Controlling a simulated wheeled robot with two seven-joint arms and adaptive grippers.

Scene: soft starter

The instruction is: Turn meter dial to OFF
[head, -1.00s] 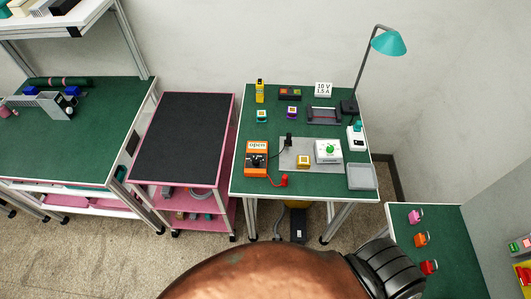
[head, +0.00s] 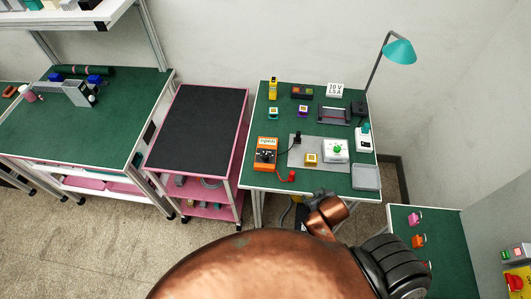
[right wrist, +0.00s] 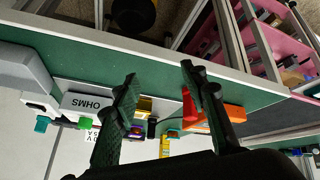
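The orange meter (head: 266,154) stands at the front left of the green bench (head: 322,186), with a light display on top and a black dial (head: 264,157) on its face. The dial's exact setting is too small to read. In the right wrist view the meter (right wrist: 234,113) is partly hidden behind a finger. My right gripper (right wrist: 158,75) is open, with nothing seen between its fingers. In the head view my copper right arm reaches the bench's front edge, short of the meter; the fingers there are unclear. My left gripper is not in view.
A red plug (head: 288,176) lies right of the meter. A grey mat (head: 318,162) carries a yellow block (head: 311,159) and a white box with a green knob (head: 335,151). A grey tray (head: 366,177) and a teal lamp (head: 400,51) are at the right. A pink cart (head: 242,170) stands left.

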